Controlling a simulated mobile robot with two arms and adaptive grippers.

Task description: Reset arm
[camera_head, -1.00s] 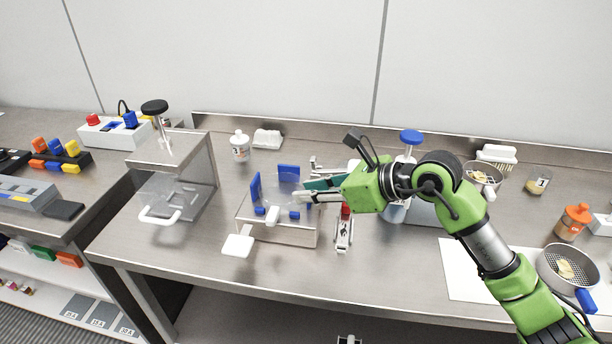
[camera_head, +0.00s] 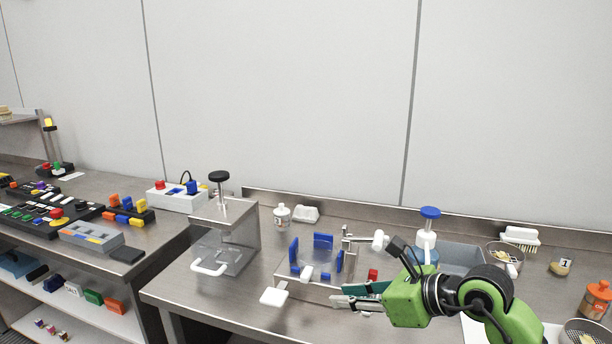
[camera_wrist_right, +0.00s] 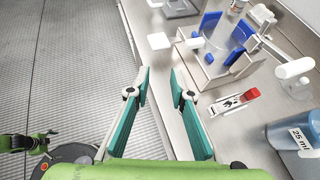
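My right gripper (camera_head: 340,295) is at the front of the steel bench in the head view, low and beside the clear fixture. In the right wrist view its two teal fingers (camera_wrist_right: 158,78) stand apart with nothing between them. They point over the bench's front edge. My left gripper is not seen in the head view.
The steel fixture with blue guides (camera_head: 322,262) is close to the fingers. A red-handled toggle clamp (camera_wrist_right: 235,102) lies beside it. A press with a black knob (camera_head: 225,235) stands left. A blue-capped bottle (camera_head: 428,238) and grey bin (camera_head: 462,256) stand behind my right arm.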

